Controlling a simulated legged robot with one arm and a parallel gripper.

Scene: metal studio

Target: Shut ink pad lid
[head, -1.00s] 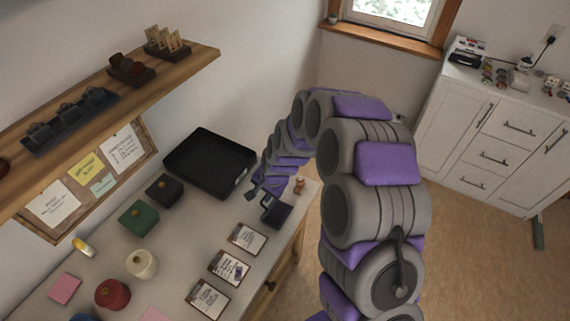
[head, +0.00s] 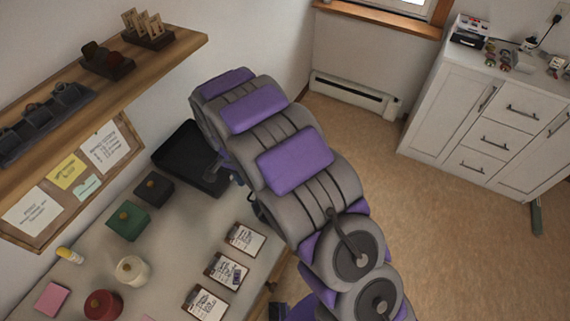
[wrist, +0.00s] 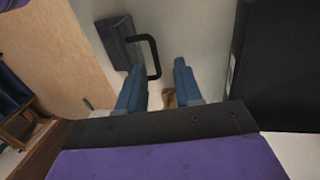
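The ink pad (wrist: 122,42) is a dark grey box at upper left in the wrist view, with a thin black looped part (wrist: 155,58) standing out from its right side; I take this to be the lid. In the head view my arm hides nearly all of the pad. My gripper (wrist: 158,78) is open, with two blue fingers apart and nothing held between them. The left finger is just below the looped part in the picture; I cannot tell if they touch. In the head view the gripper is mostly behind my arm.
A black tray (head: 168,158) lies at the back of the desk and fills the right of the wrist view. A small brown object (wrist: 169,99) shows between the fingers' bases. Several cards, jars and boxes stand on the desk (head: 175,235). A wooden shelf (head: 150,60) overhangs it.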

